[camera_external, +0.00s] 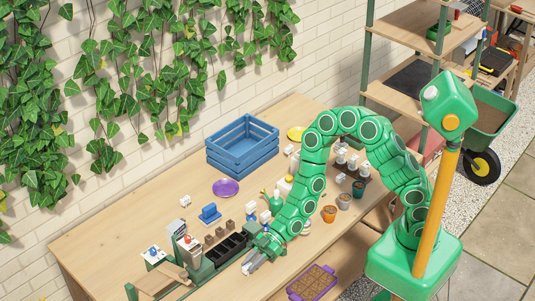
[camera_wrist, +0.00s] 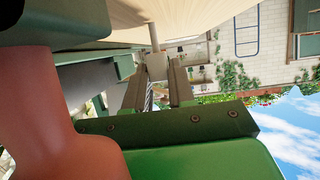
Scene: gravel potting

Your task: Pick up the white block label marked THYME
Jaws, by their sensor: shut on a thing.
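My gripper (camera_external: 252,266) is low over the front edge of the wooden table, beside the black tray. In the wrist view my gripper (camera_wrist: 158,88) has its two fingers close together on a small pale block (camera_wrist: 156,66) with a thin stem. No lettering is readable on that block, so I cannot tell whether it says THYME. In the outside view the held block is not clear against the grey fingers. Another small white block (camera_external: 185,200) stands on the table near the purple plate.
The black tray (camera_external: 228,249) and several brown soil cubes are left of my gripper. A blue crate (camera_external: 242,147), purple plate (camera_external: 226,187) and terracotta pots (camera_external: 329,213) stand farther back. The table's back left is clear.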

